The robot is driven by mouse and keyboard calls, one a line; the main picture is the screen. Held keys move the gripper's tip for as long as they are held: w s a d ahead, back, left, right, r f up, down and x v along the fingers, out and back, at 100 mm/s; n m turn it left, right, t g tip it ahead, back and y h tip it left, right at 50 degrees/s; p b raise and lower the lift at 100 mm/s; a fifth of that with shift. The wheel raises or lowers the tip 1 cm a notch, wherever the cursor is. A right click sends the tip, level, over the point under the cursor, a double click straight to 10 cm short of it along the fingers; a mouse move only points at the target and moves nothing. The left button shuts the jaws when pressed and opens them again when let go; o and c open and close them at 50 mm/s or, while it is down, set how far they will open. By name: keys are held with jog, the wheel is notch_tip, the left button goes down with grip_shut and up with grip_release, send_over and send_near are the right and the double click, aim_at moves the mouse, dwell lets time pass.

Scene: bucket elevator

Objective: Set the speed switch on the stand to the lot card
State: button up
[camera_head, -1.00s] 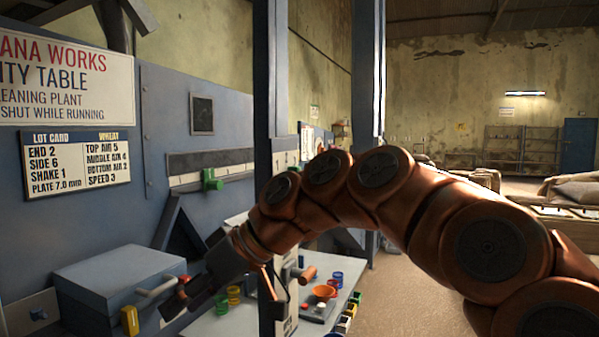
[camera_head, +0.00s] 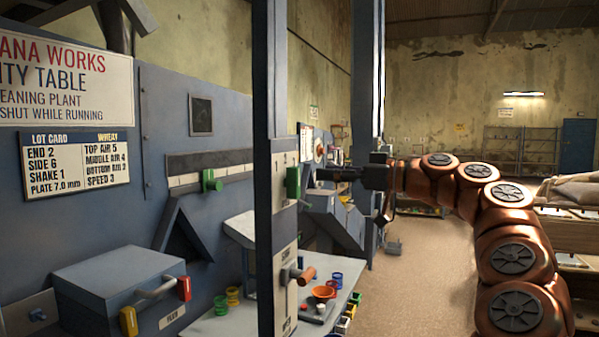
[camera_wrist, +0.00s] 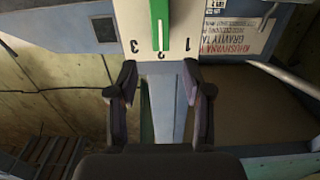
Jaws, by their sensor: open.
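The lot card (camera_head: 78,165) on the left panel reads SPEED 3. The speed switch (camera_head: 293,182) is a green handle on a white plate (camera_head: 284,168) on the blue stand (camera_head: 268,90). In the wrist view, the green handle (camera_wrist: 160,25) is above the numbers 3, 2 and 1 on the plate (camera_wrist: 145,55), which look turned over. Its white line appears to point at the middle number, 2. My gripper (camera_head: 318,175) is just right of the switch in the head view. In the wrist view my gripper (camera_wrist: 159,90) is open and empty, its fingers below the handle, apart from it.
An orange-tipped lever (camera_head: 305,275) juts from the stand below the switch. A grey box (camera_head: 115,285) with a handle stands lower left. A green slider (camera_head: 211,181) sits on the panel. Cups and an orange bowl (camera_head: 323,292) lie on the bench.

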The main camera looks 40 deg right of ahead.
aim_at(299, 171)
jog(key=p+x, duration=0.2)
jog(key=x, duration=0.5)
jog(key=shift+w+a, duration=0.25)
grip_shut()
